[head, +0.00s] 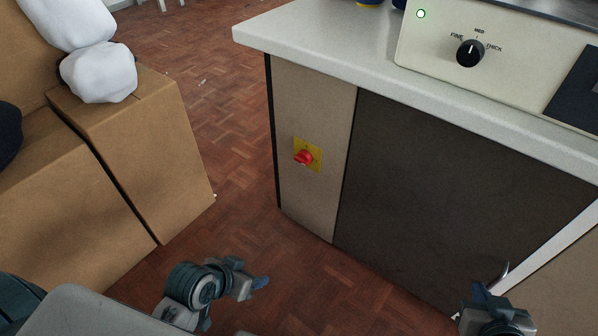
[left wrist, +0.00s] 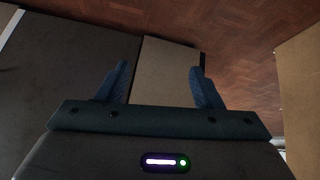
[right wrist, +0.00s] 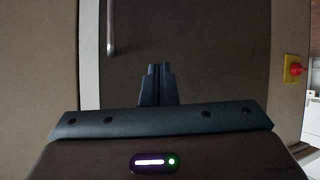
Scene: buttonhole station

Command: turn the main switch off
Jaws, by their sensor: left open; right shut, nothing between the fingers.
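The main switch is a red rotary knob (head: 304,157) on a yellow plate (head: 314,147), on the beige end panel of the counter. The knob also shows at the right edge of the right wrist view (right wrist: 296,69). Its exact turn position is too small to tell. My left gripper (head: 262,283) is open and empty, low over the floor, below and left of the switch and apart from it. In the left wrist view its two fingers (left wrist: 158,88) are spread. My right gripper (right wrist: 158,70) is shut and empty, in front of the dark cabinet panel, well right of the switch.
Cardboard boxes (head: 150,150) with white bags (head: 98,72) stand at the left. The counter top (head: 330,50) overhangs the panel and bears a machine with a dial (head: 470,53) and a lit green lamp. A metal handle (right wrist: 111,28) is near my right gripper. Wooden floor is free between boxes and counter.

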